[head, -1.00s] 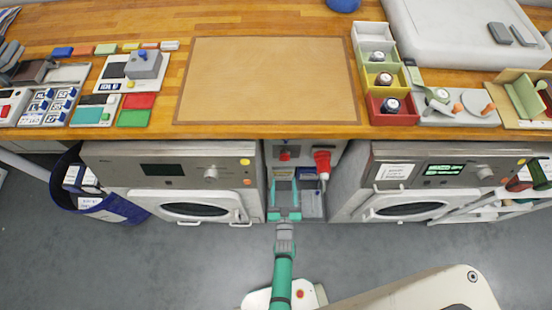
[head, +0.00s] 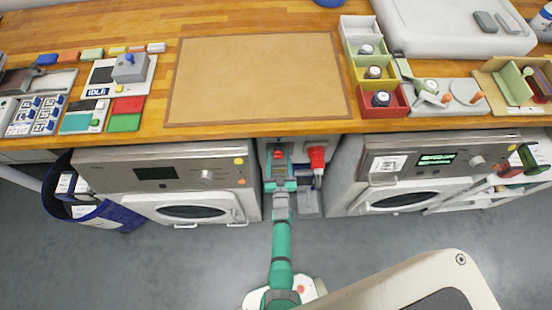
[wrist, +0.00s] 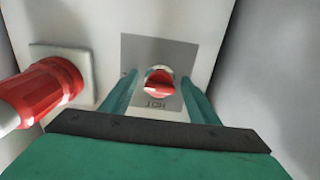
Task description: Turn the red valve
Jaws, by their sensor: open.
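The red valve is a small round red knob (wrist: 158,83) on a grey plate marked HOT, upside down in the wrist view. In the head view the red valve (head: 278,154) shows on the grey panel between the two washing machines, just beyond my gripper (head: 279,167). My gripper is open, its fingers (wrist: 160,92) on the left and right of the knob in the wrist view. Gaps show between the knob and both fingers. I cannot tell how deep the fingertips reach.
A large red plug (wrist: 48,90) sticks out close to the left of the valve in the wrist view; it also shows in the head view (head: 317,157). Washing machines (head: 165,178) and (head: 425,170) flank the narrow gap. The wooden counter (head: 240,134) overhangs above.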

